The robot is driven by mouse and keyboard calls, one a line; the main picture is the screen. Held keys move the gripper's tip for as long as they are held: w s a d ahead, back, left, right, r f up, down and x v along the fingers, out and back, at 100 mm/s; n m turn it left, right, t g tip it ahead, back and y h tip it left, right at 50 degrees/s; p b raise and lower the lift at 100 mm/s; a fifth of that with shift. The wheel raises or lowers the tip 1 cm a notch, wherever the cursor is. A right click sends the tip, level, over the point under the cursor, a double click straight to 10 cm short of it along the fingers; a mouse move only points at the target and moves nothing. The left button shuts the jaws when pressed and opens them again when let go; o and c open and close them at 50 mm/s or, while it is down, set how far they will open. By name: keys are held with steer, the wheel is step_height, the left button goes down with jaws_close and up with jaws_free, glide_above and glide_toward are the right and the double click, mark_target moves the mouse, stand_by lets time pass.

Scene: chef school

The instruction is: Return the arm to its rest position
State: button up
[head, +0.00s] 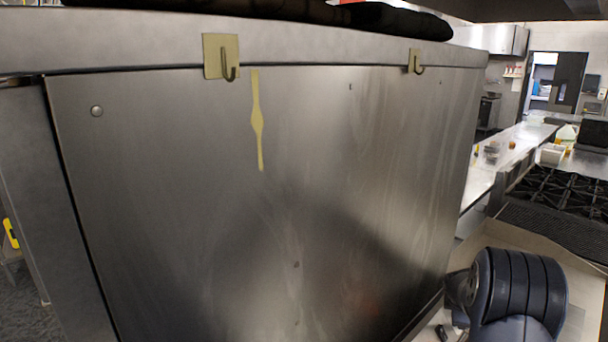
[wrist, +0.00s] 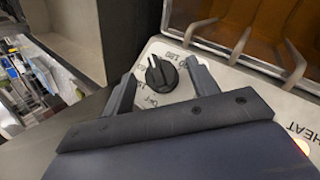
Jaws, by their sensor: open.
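My gripper (wrist: 160,84) shows in the wrist view with its two dark fingers spread apart. A black round knob (wrist: 161,75) on a pale control panel appears between the fingertips. I cannot tell whether the fingers touch it. In the head view part of my arm, a dark ribbed joint, shows at the lower right; the gripper itself is not in that view.
A large steel panel (head: 300,200) with two hooks (head: 228,62) fills most of the head view, close by. A stove top (head: 560,190) and a long counter (head: 500,165) lie to the right. Beside the knob are orange-brown panes (wrist: 250,30) with metal handles (wrist: 240,45).

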steer(key=shift+s+f+n+t+b, duration=0.1)
steer(key=shift+f+n+t+b, duration=0.1)
steer(key=shift+n+t+b, duration=0.35)
steer(key=shift+d+r+n+t, duration=0.1)
steer(key=shift+r+n+t, duration=0.05)
steer(key=shift+n+t, duration=0.1)
steer(key=shift+s+n+t, duration=0.1)
steer(key=shift+n+t, duration=0.2)
steer(key=shift+t, duration=0.1)
steer(key=shift+f+b, duration=0.3)
steer(key=shift+b, duration=0.35)
steer(key=n+t+b, duration=0.1)
steer(key=b, duration=0.1)
steer(key=shift+f+b, duration=0.1)
steer(key=shift+b, duration=0.2)
steer(key=shift+b, duration=0.45)
steer(key=n+t+b, duration=0.1)
steer(key=b, duration=0.4)
steer(key=n+t+b, duration=0.2)
steer(key=b, duration=0.3)
steer(key=shift+s+f+n, duration=0.2)
steer(key=shift+n, duration=0.1)
steer(key=shift+r+n+t+y+b, duration=0.15)
steer(key=shift+n+t+y+b, duration=0.35)
steer(key=shift+b, duration=0.55)
